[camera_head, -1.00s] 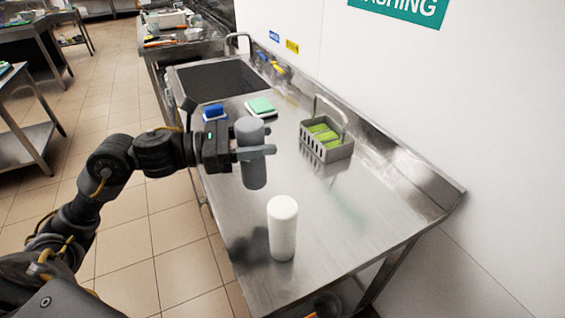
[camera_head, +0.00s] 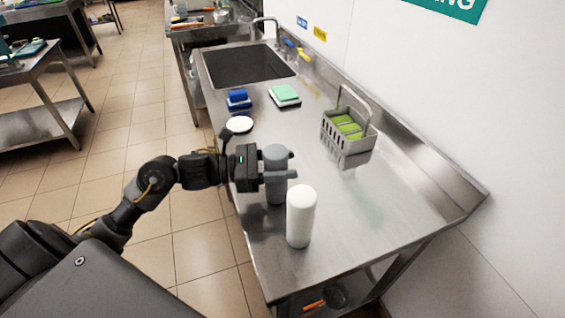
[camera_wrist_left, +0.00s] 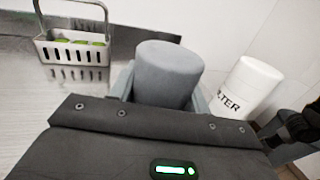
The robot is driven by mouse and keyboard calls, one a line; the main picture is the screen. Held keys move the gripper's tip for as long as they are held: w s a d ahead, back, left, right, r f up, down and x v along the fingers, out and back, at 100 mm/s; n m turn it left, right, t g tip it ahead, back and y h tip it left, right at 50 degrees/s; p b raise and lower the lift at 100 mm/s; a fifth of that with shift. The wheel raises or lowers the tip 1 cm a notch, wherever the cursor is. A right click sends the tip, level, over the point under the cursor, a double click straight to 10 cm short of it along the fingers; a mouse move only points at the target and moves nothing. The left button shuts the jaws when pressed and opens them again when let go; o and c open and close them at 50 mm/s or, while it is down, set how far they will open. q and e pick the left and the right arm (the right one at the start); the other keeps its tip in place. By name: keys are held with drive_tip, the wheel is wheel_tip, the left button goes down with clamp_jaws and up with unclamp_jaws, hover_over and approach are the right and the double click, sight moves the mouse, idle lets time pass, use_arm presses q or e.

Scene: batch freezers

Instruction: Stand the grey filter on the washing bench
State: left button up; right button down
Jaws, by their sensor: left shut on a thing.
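The grey filter (camera_head: 275,190) is an upright cylinder, held in my left gripper (camera_head: 280,174) over the washing bench (camera_head: 345,205). The left gripper is shut around it. The filter's base is low at the bench top; I cannot tell for sure whether it touches. In the left wrist view the grey filter (camera_wrist_left: 168,72) stands between the fingers, its lower part hidden by the gripper body. A white filter (camera_head: 300,216) stands upright on the bench just in front and to the right; it also shows in the left wrist view (camera_wrist_left: 243,88), with lettering. My right gripper is not seen.
A metal caddy (camera_head: 348,135) with green sponges stands toward the wall. A blue sponge (camera_head: 238,98), a green-topped sponge (camera_head: 285,95) and a white round thing (camera_head: 239,124) lie near the sink (camera_head: 245,66). The bench middle is clear.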

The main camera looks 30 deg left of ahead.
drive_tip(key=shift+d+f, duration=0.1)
use_arm(q)
drive_tip(key=shift+f, duration=0.15)
drive_tip(key=o, duration=1.2)
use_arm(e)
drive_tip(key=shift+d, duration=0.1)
use_arm(q)
drive_tip(key=shift+r, duration=0.2)
drive_tip(key=shift+s+a+f, duration=0.1)
drive_tip(key=shift+a+f, duration=0.05)
drive_tip(key=shift+a, duration=0.1)
drive_tip(key=b+v, duration=0.4)
drive_tip(key=v, duration=0.7)
drive_tip(key=shift+s+a, duration=0.2)
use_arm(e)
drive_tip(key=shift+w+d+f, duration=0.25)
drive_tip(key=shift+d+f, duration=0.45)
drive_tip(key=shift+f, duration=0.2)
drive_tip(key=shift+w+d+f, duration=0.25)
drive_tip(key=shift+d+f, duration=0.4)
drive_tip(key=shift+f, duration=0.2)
